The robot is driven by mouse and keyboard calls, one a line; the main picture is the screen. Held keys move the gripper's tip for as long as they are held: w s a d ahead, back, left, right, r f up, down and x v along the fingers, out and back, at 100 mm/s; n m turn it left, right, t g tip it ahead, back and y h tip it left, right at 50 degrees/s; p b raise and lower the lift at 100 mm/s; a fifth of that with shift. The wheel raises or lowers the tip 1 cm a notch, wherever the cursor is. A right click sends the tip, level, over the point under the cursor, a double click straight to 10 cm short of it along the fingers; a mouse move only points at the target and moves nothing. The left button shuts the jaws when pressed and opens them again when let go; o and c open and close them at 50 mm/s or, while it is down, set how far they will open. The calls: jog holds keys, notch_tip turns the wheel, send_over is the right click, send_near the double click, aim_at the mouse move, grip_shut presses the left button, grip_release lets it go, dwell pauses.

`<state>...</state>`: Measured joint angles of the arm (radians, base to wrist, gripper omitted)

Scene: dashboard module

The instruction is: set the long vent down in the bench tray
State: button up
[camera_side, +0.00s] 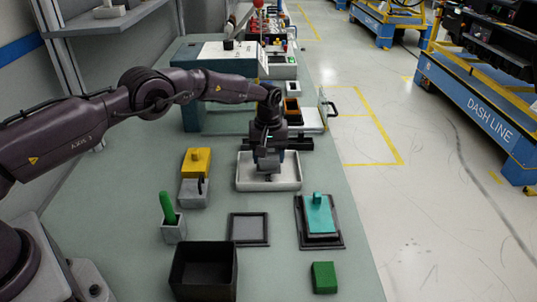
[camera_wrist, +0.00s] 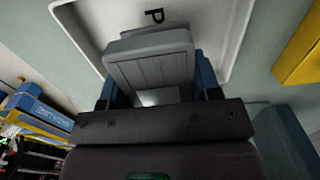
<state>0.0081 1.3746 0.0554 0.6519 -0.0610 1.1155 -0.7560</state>
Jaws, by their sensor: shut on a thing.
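The bench tray (camera_side: 247,185) is a shallow white tray on the green bench, in the middle of the side view. It also fills the upper part of the wrist view (camera_wrist: 222,30). My gripper (camera_side: 267,166) points down over the tray, inside its rim. In the wrist view its blue fingers (camera_wrist: 155,88) are shut on the long vent (camera_wrist: 150,63), a grey block with ridged lines on its face. The vent is inside the tray's outline. Whether its underside touches the tray floor is hidden. In the side view the gripper mostly covers the vent.
A yellow block (camera_side: 197,161) on a grey base stands left of the tray. Nearer are a green-handled holder (camera_side: 172,222), a black bin (camera_side: 204,270), a grey plate (camera_side: 248,229), a teal part (camera_side: 319,214) and a green block (camera_side: 324,277). The bench's right edge is close.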

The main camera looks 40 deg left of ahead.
jog(key=shift+f, duration=0.5)
dwell(0.4)
jog(key=shift+f, duration=0.3)
jog(key=shift+f, duration=0.3)
jog(key=o, duration=1.1)
notch_tip(320, 180, up, 13)
jog(key=shift+f, duration=0.1)
